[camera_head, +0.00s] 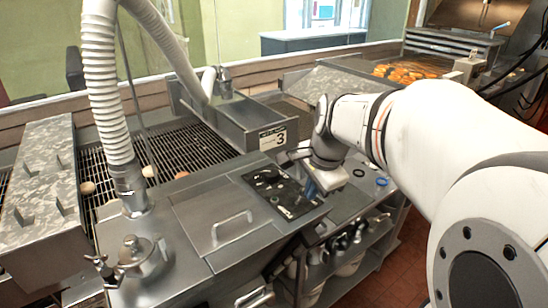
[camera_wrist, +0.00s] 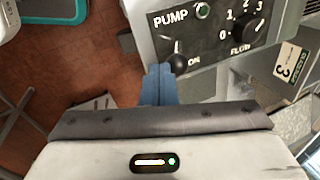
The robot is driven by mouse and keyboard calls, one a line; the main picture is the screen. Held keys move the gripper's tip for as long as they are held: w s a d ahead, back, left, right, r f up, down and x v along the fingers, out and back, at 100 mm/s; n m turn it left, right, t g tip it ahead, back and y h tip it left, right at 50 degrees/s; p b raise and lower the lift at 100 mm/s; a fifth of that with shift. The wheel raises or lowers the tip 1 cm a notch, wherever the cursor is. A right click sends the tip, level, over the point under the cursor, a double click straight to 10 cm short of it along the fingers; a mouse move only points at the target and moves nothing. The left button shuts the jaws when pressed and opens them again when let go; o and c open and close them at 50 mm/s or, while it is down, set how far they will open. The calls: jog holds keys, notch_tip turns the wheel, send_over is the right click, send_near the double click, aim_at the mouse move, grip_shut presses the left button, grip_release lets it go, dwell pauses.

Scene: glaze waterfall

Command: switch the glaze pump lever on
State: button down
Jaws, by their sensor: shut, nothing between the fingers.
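The black control panel (camera_wrist: 215,25) carries the word PUMP, a small green-ringed lamp (camera_wrist: 202,11) and a flow dial (camera_wrist: 250,27). The pump lever (camera_wrist: 178,62) shows as a small black knob just left of the word ON; I cannot tell its exact setting. My gripper (camera_wrist: 159,82) is shut and empty, its blue fingertips just below and left of the knob; whether they touch it is unclear. In the head view the panel (camera_head: 268,182) lies on the steel machine's top, and my gripper (camera_head: 311,188) is at its right end, hiding the lever.
A lidded steel tank (camera_head: 190,255) with a handle stands left of the panel. A white hose (camera_head: 105,90) rises at the left beside the wire conveyor (camera_head: 180,150). A shelf with hanging tools (camera_head: 350,235) is below right. A box marked 3 (camera_head: 272,138) stands behind the panel.

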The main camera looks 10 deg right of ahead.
aim_at(303, 190)
jog(key=shift+w+r, duration=0.1)
jog(key=shift+w+a+r, duration=0.25)
jog(key=shift+w+a, duration=0.05)
jog(key=shift+w, duration=0.3)
jog(key=shift+w+a+r, duration=0.25)
jog(key=shift+w, duration=0.35)
jog(key=w, duration=0.1)
jog(key=w+a, duration=0.1)
jog(key=w, duration=0.1)
jog(key=shift+w+a+r, duration=0.15)
jog(key=shift+a, duration=0.05)
jog(key=shift+r, duration=0.15)
jog(key=shift+r+p, duration=0.55)
jog(key=shift+r, duration=0.15)
